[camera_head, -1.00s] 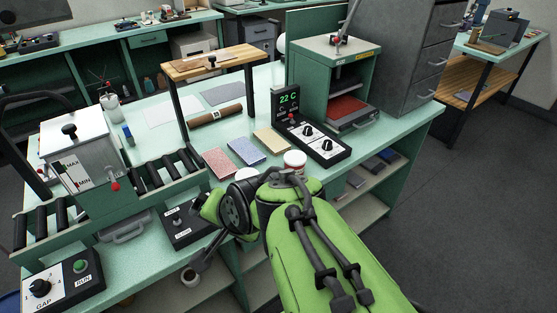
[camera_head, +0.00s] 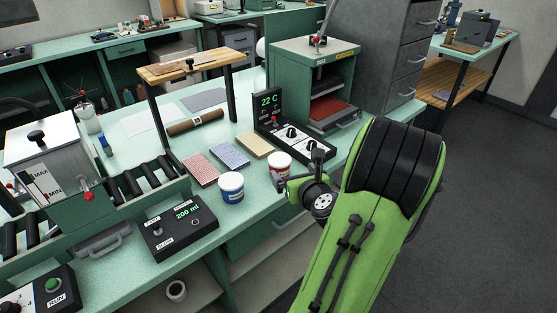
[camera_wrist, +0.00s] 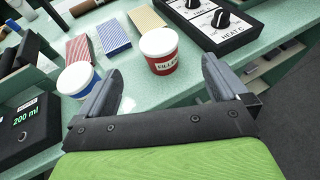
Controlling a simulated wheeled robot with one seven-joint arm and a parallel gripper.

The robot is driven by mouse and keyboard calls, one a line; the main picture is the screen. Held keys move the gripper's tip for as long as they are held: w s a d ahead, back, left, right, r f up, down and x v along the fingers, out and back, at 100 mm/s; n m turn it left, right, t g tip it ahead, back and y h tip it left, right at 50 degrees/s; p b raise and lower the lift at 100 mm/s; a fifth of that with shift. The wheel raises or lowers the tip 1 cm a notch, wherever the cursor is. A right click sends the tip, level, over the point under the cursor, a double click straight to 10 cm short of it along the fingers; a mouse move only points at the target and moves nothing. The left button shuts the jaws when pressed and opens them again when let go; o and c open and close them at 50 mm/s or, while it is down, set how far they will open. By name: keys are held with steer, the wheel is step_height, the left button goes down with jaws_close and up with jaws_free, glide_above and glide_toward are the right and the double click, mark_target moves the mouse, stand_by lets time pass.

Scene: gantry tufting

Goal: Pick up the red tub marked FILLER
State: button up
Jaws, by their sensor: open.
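The red tub marked FILLER (camera_wrist: 161,53) has a white lid and stands upright on the green bench top. In the wrist view it is ahead of my gripper (camera_wrist: 160,88), between the lines of the two fingers but beyond their tips. My gripper is open and empty. In the head view the red tub (camera_head: 279,166) stands near the bench's front edge, partly hidden by my wrist. My gripper (camera_head: 284,184) shows there only in part, close in front of the tub.
A blue tub (camera_head: 231,188) with a white lid stands left of the red tub; it also shows beside my left finger (camera_wrist: 77,82). A HEAT control box (camera_head: 293,138) lies behind the red tub. Coloured sample cards (camera_head: 229,155) lie behind the tubs. A 200 ml box (camera_head: 177,226) is at left.

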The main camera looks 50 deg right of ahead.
mark_target(280, 160)
steer(key=p+x, duration=0.3)
steer(key=x, duration=0.9)
steer(key=shift+w+f+p, duration=0.1)
steer(key=shift+w+p, duration=0.25)
steer(key=shift+w, duration=0.05)
steer(key=shift+s, duration=0.1)
steer(key=shift+c, duration=0.8)
steer(key=c, duration=1)
